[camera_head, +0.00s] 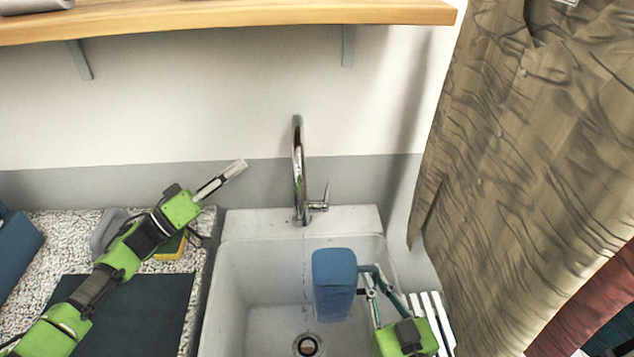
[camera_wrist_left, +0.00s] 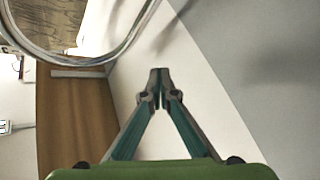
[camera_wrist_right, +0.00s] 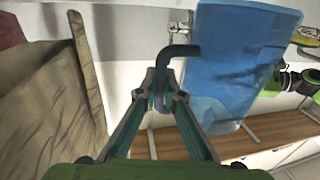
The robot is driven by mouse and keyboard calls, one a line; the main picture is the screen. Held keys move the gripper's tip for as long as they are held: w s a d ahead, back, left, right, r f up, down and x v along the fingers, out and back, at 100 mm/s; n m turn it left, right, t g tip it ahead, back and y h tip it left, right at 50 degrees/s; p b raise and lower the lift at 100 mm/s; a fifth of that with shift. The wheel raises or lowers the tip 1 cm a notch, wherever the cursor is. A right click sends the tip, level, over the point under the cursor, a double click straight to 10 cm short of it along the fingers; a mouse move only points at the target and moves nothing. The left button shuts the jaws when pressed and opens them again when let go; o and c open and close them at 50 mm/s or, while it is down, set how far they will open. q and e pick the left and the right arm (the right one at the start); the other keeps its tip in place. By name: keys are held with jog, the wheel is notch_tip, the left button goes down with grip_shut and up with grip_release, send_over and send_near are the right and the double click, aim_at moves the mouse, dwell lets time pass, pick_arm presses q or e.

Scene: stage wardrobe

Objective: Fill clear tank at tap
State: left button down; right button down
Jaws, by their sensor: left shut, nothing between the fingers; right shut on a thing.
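The clear tank (camera_head: 333,285), a bluish see-through box with a dark handle (camera_wrist_right: 178,52), hangs over the sink (camera_head: 240,255). My right gripper (camera_wrist_right: 162,97) is shut on the handle and holds the tank from its right side. A faint thin line runs below the spout, left of the tank. My left gripper (camera_head: 240,166) is shut and empty, left of the tap (camera_wrist_left: 75,62).
A yellow sponge (camera_head: 172,246) lies on the speckled counter (camera_head: 60,240) under my left arm, near a dark mat (camera_head: 150,315). Patterned clothing (camera_head: 510,150) hangs at the right. A wooden shelf (camera_head: 220,14) is above. The sink drain (camera_head: 306,346) is uncovered.

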aim_at(328, 187)
pick_arm(q)
jog(key=s+d+f+n+g, duration=0.3)
jog(key=s+d+f+n, duration=0.15)
jog(key=d+f, duration=0.4)
jog(key=w+d+r+n, duration=0.1)
jog(key=w+d+r, duration=0.2)
jog(key=d, duration=0.7)
jog(key=shift+w, duration=1.2)
jog(key=shift+f+h, duration=0.1)
jog(key=shift+h, duration=0.2)
jog(key=shift+s+a+f+m+h, duration=0.1)
jog(key=shift+s+f+m+h, duration=0.1)
jog(key=shift+s+m, duration=0.4)
jog(key=shift+s+f+m+h, duration=0.1)
jog(key=shift+s+f+m, duration=0.15)
jog(key=shift+s, duration=0.5)
